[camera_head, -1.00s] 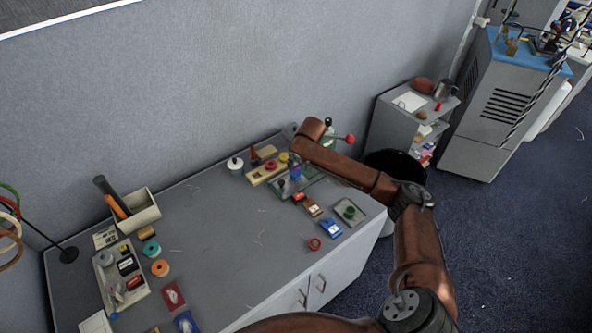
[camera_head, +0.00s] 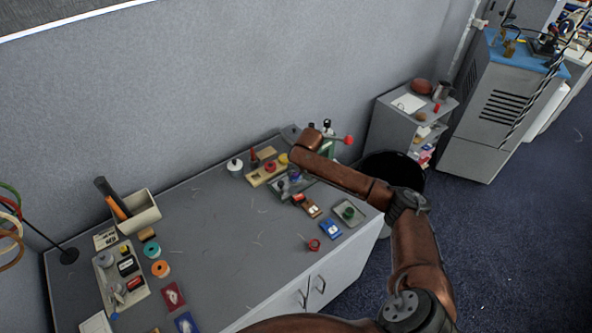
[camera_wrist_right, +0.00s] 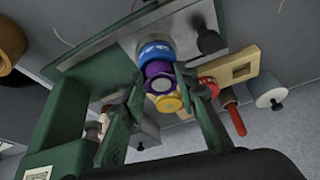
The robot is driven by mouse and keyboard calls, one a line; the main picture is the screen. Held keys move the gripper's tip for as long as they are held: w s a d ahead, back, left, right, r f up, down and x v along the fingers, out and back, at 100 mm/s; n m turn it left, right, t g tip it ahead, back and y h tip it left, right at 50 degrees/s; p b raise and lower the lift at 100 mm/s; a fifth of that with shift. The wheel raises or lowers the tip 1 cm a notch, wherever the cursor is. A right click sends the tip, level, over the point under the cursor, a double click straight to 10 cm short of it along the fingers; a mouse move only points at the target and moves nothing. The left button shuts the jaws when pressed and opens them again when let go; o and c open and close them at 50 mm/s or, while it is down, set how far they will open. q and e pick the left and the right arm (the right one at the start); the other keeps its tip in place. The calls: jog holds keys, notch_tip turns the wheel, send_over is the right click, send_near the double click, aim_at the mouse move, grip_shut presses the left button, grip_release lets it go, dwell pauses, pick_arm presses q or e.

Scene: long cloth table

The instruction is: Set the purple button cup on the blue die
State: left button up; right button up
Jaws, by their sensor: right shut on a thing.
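My right gripper (camera_wrist_right: 161,85) is shut on the purple button cup (camera_wrist_right: 158,73), which sits between its fingertips. The blue die (camera_wrist_right: 155,51) is right beside the cup in the wrist view, on a silver round seat on the plate of a green press (camera_wrist_right: 62,120). The cup's edge overlaps the die there; I cannot tell whether they touch. In the head view my right gripper (camera_head: 295,174) is low over the press plate, and the arm partly hides the press. My left gripper is not in view.
A wooden stand (camera_wrist_right: 232,67) with a red and a yellow piece (camera_wrist_right: 167,103) is close to the gripper. The press's red knob (camera_head: 348,139) rises behind my arm. Several small items lie near the table's right end. The table's middle (camera_head: 222,230) is clear.

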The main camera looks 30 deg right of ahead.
jog(key=o, duration=0.6)
jog(key=shift+s+a+f, duration=0.1)
jog(key=shift+s+f, duration=0.25)
jog(key=shift+f, duration=0.45)
jog(key=o, duration=0.4)
jog(key=shift+w+f, duration=0.1)
jog(key=shift+f, duration=0.15)
jog(key=shift+o, duration=0.2)
jog(key=shift+r, duration=0.15)
jog(key=shift+r, duration=0.2)
jog(key=w+p+v, duration=0.1)
jog(key=v, duration=1.2)
jog(key=shift+r, duration=0.3)
